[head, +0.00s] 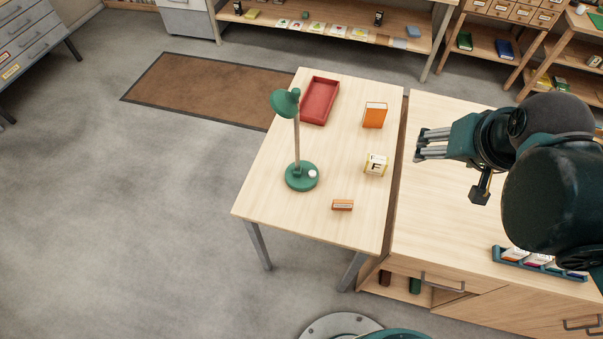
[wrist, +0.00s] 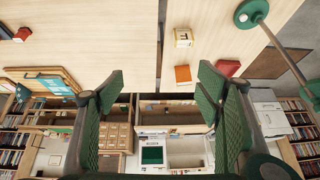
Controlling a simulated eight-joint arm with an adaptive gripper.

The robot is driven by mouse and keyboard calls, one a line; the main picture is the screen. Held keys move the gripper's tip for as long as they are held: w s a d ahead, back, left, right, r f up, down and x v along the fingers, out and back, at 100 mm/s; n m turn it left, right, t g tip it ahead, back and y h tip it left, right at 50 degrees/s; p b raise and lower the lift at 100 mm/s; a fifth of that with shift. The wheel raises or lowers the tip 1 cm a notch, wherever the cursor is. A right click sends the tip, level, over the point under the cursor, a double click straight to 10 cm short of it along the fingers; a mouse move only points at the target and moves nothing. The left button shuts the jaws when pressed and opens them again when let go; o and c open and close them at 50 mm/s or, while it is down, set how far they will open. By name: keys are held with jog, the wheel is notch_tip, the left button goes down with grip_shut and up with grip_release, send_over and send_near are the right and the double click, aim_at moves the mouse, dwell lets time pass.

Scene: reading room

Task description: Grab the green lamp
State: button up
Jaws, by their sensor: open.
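The green lamp (head: 301,177) stands upright on the light wooden table, with a round green base, a thin stem and a green shade at the top. In the wrist view its base (wrist: 251,12) shows at the top right, with the stem running down to the right. My gripper (head: 418,145) is open and empty, above the neighbouring wooden cabinet, to the right of the lamp and well apart from it. Its two green-padded fingers (wrist: 160,82) frame the lower middle of the wrist view, with nothing between them.
The block and book lie between lamp and gripper. A rack (head: 497,252) sits on the cabinet (head: 440,240).

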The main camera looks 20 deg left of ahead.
jog(key=w+a+r+g+p, duration=0.25)
jog(key=w+a+r, duration=0.25)
jog(key=a, duration=0.4)
notch_tip(320, 180, up, 3)
jog(key=n+g+p, duration=0.1)
jog(key=g+p, duration=0.3)
jog(key=p, duration=0.3)
send_over(285, 94)
jog(key=d, duration=0.1)
jog(key=shift+d+r+t, duration=0.1)
jog(key=shift+t, duration=0.15)
jog(key=shift+a+h, duration=0.3)
jog(key=shift+a, duration=0.2)
jog(key=shift+f, duration=0.2)
jog(key=shift+f, duration=1.2)
jog(key=shift+a+f, duration=0.1)
jog(key=shift+f, duration=2.5)
